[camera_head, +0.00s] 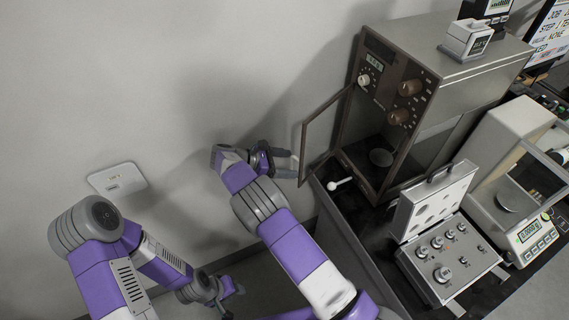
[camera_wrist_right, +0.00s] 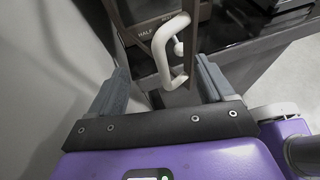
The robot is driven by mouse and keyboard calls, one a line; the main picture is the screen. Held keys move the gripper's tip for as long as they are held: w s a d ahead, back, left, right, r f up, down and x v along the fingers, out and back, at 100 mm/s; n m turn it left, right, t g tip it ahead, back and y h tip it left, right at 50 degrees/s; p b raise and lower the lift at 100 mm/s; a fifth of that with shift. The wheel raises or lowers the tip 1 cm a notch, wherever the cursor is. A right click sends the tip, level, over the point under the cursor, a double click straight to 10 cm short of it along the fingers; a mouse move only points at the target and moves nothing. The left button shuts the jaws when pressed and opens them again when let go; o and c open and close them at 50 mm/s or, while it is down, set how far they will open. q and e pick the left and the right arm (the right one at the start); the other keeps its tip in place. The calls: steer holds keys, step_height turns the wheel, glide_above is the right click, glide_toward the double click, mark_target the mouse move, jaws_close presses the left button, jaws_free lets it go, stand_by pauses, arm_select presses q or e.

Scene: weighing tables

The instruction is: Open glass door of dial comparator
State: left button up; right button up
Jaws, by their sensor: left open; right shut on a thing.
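The dial comparator (camera_head: 400,85) is a brown-fronted cabinet with knobs and a small display, at the upper middle of the head view. Its framed glass door (camera_head: 303,152) stands swung out to the left, away from the front opening. My right gripper (camera_head: 292,163) is at the free edge of the door. In the right wrist view a white curved door handle (camera_wrist_right: 160,42) lies between the fingers of the right gripper (camera_wrist_right: 166,88), which is shut on it. My left gripper (camera_head: 225,292) is low at the bottom of the head view, empty, away from the comparator.
A small white spoon-like item (camera_head: 340,183) lies on the dark table left of the comparator. An open weight case (camera_head: 445,262) and a white balance (camera_head: 515,135) stand to the right. A wall plate (camera_head: 117,178) is on the left wall.

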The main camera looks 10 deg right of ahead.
steer(key=shift+w+d+r, duration=0.3)
steer(key=shift+d, duration=0.3)
steer(key=shift+c, duration=0.2)
steer(key=shift+a+r, duration=0.1)
steer(key=shift+a, duration=0.2)
steer(key=shift+c, duration=0.8)
steer(key=v, duration=0.7)
steer(key=shift+s+a+f, duration=0.2)
steer(key=shift+s+a, duration=0.1)
steer(key=shift+a, duration=0.2)
steer(key=shift+c, duration=0.8)
